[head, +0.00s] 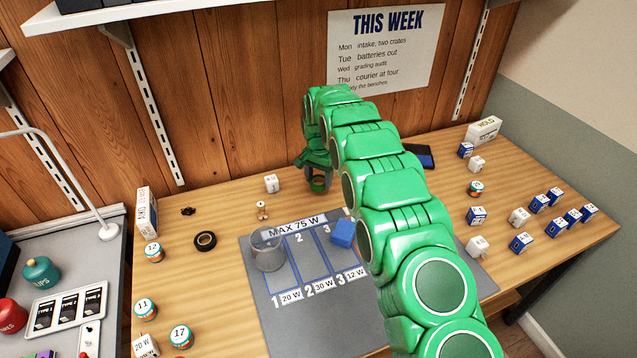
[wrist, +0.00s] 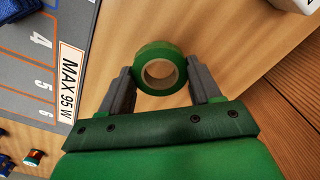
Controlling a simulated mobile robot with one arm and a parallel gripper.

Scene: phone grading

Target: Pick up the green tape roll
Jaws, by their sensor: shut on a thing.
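The green tape roll (wrist: 159,48) is a ring with a pale core. In the wrist view it sits between the two grey fingers of my gripper (wrist: 160,70), which touch its left and right sides. In the head view the roll (head: 318,185) shows small under my gripper (head: 317,178), near the back of the wooden bench. My green arm hides part of the bench beside it. I cannot tell whether the roll is clear of the bench top.
A white cube (head: 271,183) stands left of my gripper. Several small boxes stand at right.

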